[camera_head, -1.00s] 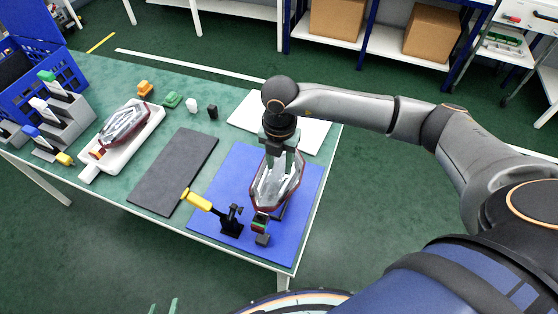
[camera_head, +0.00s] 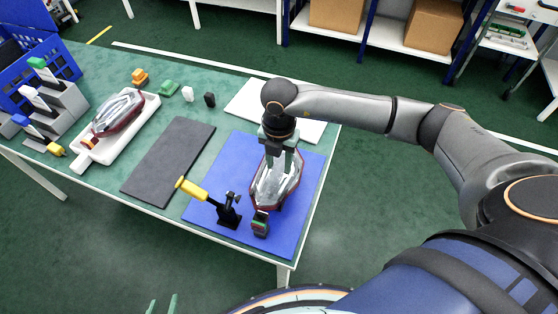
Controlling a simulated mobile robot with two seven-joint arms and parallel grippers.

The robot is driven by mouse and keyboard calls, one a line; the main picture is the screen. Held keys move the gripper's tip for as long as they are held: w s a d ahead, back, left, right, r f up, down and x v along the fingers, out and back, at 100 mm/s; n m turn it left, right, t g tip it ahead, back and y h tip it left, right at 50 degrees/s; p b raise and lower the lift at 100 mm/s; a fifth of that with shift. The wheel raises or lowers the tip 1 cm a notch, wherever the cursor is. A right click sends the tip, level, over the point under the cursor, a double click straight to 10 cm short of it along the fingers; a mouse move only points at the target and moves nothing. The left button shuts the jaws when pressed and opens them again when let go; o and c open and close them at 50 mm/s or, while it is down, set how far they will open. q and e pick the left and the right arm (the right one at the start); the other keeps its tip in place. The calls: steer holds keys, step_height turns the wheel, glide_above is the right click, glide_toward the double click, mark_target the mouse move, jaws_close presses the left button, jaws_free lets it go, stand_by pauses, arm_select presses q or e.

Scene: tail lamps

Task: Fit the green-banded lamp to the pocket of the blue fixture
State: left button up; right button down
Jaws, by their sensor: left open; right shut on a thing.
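The green-banded lamp (camera_head: 272,190), clear with a dark red rim, is at the blue fixture (camera_head: 305,196), a flat blue plate with a black clamp (camera_head: 229,211) and yellow handle (camera_head: 192,189). The lamp's green-banded end (camera_head: 261,216) points toward the front, over a dark block (camera_head: 260,230). My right gripper (camera_head: 281,165) is shut on the lamp from above, at its far part. The pocket is hidden under the lamp, so I cannot tell whether the lamp is fully seated. My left gripper (camera_head: 162,305) shows only its fingertips, apart and empty, at the bottom edge.
A second lamp (camera_head: 118,112) with an orange band lies on a white tray (camera_head: 150,108). A dark mat (camera_head: 168,165) lies left of the fixture. A grey rack (camera_head: 66,108), blue crate (camera_head: 58,68) and several small coloured blocks stand farther left and back. A white sheet lies behind.

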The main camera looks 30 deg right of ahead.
steer(key=shift+f, duration=0.15)
stand_by(0.5)
steer(key=shift+f+b, duration=1.15)
steer(key=shift+f, duration=0.15)
steer(key=shift+c, duration=1.8)
jaws_free()
step_height(320, 180, up, 13)
steer(key=shift+f, duration=0.15)
